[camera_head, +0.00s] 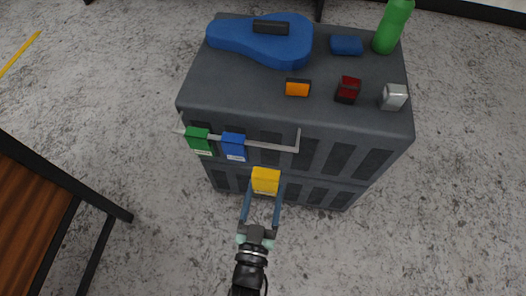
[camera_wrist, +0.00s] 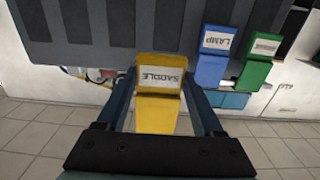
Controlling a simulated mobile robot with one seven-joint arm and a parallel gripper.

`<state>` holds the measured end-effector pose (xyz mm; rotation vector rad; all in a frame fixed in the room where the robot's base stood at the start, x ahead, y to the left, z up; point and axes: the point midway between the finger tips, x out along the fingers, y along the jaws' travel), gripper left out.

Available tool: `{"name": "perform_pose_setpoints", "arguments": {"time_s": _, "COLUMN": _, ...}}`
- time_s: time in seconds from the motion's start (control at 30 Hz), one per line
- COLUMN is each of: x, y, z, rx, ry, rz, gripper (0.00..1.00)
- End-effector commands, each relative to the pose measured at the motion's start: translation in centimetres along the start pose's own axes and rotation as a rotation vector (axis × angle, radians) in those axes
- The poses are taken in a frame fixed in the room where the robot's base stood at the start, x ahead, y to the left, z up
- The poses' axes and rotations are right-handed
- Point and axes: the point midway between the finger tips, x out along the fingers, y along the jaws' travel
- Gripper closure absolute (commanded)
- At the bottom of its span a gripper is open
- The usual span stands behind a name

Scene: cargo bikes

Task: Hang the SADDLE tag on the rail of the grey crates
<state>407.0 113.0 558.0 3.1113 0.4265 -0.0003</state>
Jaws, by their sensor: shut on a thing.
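The yellow SADDLE tag (camera_head: 265,180) is held between the two fingers of my gripper (camera_head: 263,188), in front of the grey crates (camera_head: 375,118). In the wrist view the tag (camera_wrist: 158,95) shows its white SADDLE label, with a finger of my gripper (camera_wrist: 160,92) on each side. The metal rail (camera_head: 272,145) runs along the upper front of the crates. The tag appears apart from the rail, below its right part in the head view. A green tag (camera_head: 198,140) and a blue LAMP tag (camera_head: 233,146) hang at the rail's left part.
On top of the crates lie a blue instrument case (camera_head: 265,42), a blue pouch (camera_head: 346,45), an orange box (camera_head: 297,88), a dark red box (camera_head: 348,90), a silver item (camera_head: 393,97) and a green bottle (camera_head: 391,27). A wooden bench (camera_head: 45,220) stands at left. The rail's right part is bare.

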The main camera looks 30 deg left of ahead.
Motion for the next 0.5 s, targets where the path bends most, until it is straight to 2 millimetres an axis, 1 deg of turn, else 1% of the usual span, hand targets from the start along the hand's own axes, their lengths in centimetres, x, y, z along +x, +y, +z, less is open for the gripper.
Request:
{"name": "perform_pose_setpoints", "arguments": {"time_s": 0.03, "x": 0.0, "y": -0.2, "z": 0.8, "rx": 0.0, "ry": 0.001, "rz": -0.005, "gripper": 0.8}}
{"name": "perform_pose_setpoints", "arguments": {"time_s": 0.1, "x": 0.1, "y": -0.3, "z": 0.9, "rx": 0.001, "ry": 0.001, "rz": -0.008, "gripper": 0.8}}
{"name": "perform_pose_setpoints", "arguments": {"time_s": 0.27, "x": 0.5, "y": -0.4, "z": 0.9, "rx": 0.001, "ry": 0.002, "rz": -0.009, "gripper": 0.8}}
{"name": "perform_pose_setpoints", "arguments": {"time_s": 0.5, "x": 2.0, "y": -0.4, "z": 0.8, "rx": 0.0, "ry": 0.003, "rz": -0.009, "gripper": 0.8}}
